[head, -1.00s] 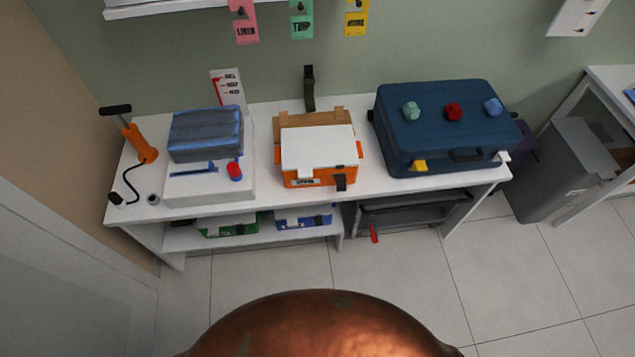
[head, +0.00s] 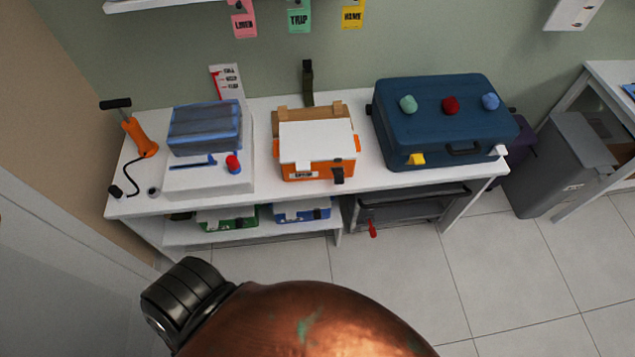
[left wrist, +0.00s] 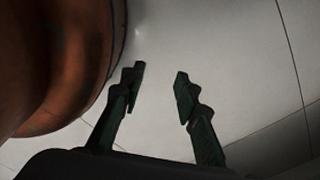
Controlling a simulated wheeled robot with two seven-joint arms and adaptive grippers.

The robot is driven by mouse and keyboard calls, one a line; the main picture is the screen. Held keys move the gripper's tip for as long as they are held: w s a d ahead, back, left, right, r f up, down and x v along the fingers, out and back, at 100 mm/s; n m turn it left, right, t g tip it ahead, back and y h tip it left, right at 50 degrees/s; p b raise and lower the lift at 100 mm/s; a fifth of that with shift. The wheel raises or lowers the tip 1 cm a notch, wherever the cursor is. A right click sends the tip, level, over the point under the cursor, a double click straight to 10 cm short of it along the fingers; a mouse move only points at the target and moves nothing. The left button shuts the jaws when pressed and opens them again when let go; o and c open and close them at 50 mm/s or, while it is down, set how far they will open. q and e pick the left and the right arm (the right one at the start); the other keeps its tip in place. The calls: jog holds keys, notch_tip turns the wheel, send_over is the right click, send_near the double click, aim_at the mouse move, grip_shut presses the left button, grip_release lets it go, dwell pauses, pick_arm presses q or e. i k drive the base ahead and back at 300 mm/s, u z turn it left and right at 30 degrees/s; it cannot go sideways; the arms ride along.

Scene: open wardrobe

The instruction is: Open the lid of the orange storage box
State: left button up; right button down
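The orange storage box (head: 318,172) stands on the white bench in the head view, near its middle. Its white lid (head: 317,142) lies flat on top and looks closed. A dark latch (head: 337,175) shows at the front right of the box, and a white tab hangs at the front left. My left gripper (left wrist: 160,82) shows in the left wrist view, with its two dark fingers apart and nothing between them, over the pale floor. It is away from the box. My right gripper is not in view.
The bench (head: 260,190) also holds a blue suitcase (head: 445,120) on the right, a white vacuum unit (head: 210,177) with a blue bag (head: 205,127), and an orange hand pump (head: 140,135). Green (head: 228,219) and blue (head: 300,212) boxes sit below. Open floor lies in front.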

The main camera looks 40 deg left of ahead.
aim_at(300, 143)
jog(key=k, duration=0.8)
jog(key=u, duration=1.4)
jog(key=i, duration=0.5)
jog(key=u, duration=0.05)
